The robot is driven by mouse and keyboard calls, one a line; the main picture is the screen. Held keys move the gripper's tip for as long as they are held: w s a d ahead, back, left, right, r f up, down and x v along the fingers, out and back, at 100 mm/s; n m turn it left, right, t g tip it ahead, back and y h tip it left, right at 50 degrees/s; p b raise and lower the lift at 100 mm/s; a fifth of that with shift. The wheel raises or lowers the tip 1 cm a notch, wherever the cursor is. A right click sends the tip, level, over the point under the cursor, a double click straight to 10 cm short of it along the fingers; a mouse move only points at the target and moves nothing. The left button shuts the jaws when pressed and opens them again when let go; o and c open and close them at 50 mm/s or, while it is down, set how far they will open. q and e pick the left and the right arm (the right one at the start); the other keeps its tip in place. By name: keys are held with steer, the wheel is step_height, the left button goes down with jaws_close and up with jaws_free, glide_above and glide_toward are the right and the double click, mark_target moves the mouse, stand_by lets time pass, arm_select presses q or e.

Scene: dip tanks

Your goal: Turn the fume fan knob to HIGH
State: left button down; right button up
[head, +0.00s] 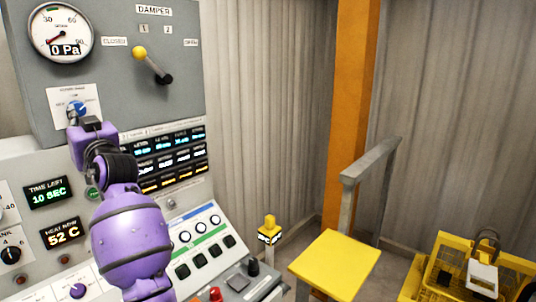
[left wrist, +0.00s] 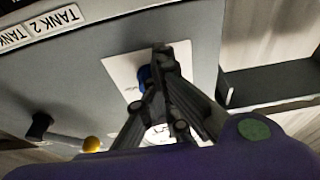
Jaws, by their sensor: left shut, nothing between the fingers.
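The fume fan knob (head: 76,108) is blue and sits on a white label plate (head: 64,98) on the grey upper panel, below the round gauge. Its small lettering and exact pointer setting are too blurred to read. My left gripper (head: 75,126) is at the knob's lower side, with its purple arm coming up from below. In the left wrist view, the fingers of my left gripper (left wrist: 161,52) are shut together in front of the blue knob (left wrist: 145,77), partly hiding it. Nothing is between the fingers; whether they touch the knob I cannot tell. My right gripper is out of view.
The gauge (head: 61,32) reads 0 Pa. A damper lever (head: 153,66) with a yellow ball stands out to the knob's right. Below are lit displays (head: 165,158) and a sloping button console (head: 200,240). A yellow-topped stand (head: 335,262) is at right.

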arm_select(q)
steer(key=v, duration=0.6)
steer(key=shift+s+r+p, duration=0.1)
steer(key=shift+r+p, duration=0.1)
steer(key=shift+p, duration=0.1)
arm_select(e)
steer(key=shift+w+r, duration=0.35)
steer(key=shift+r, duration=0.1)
